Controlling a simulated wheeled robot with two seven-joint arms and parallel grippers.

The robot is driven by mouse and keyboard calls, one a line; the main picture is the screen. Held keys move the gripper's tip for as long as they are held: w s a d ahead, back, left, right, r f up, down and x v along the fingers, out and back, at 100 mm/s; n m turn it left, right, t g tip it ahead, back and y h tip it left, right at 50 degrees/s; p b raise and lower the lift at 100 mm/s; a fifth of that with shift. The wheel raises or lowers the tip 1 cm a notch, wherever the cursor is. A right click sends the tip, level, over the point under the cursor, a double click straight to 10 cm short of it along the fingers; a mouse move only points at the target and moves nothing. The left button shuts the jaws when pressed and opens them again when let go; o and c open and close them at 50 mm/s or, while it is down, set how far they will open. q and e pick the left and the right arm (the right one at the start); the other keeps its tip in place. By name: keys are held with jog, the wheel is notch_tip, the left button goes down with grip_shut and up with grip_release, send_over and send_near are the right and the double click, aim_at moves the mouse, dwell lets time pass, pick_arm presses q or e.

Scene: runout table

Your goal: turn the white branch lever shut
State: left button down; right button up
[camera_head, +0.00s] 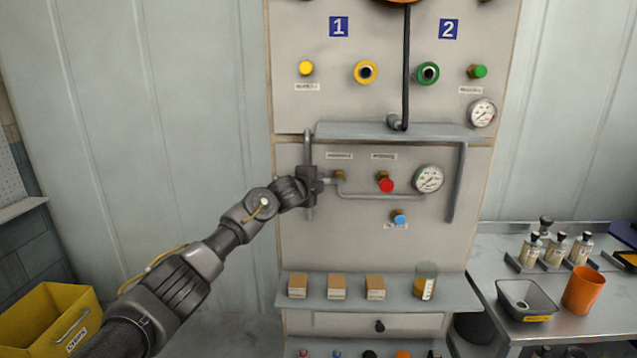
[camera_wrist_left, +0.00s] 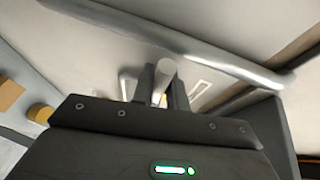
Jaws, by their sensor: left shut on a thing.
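The pipe panel stands upright in front of me in the head view. My left gripper (camera_head: 314,181) reaches in from the left and is at the panel's left side, beside the vertical grey pipe. In the left wrist view, the fingers of my left gripper (camera_wrist_left: 164,93) are closed around a pale, rounded bar, which looks like the white branch lever (camera_wrist_left: 165,70). In the head view the gripper mostly hides the lever, and its angle cannot be told there. A brass fitting (camera_head: 340,176) shows just right of the gripper. My right gripper is out of view.
A red knob (camera_head: 386,184), a blue knob (camera_head: 399,217) and a gauge (camera_head: 429,179) are right of the gripper. A shelf below holds small boxes (camera_head: 337,287) and a beaker (camera_head: 425,281). A yellow bin (camera_head: 42,318) stands lower left.

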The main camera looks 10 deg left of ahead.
pick_arm(q)
jog(key=c, duration=1.4)
grip_release()
jog(key=shift+s, duration=0.3)
jog(key=b+v, duration=0.3)
jog(key=v, duration=0.7)
jog(key=shift+a+r+b, duration=0.1)
jog(key=shift+r+b, duration=0.05)
jog(key=shift+b, duration=0.15)
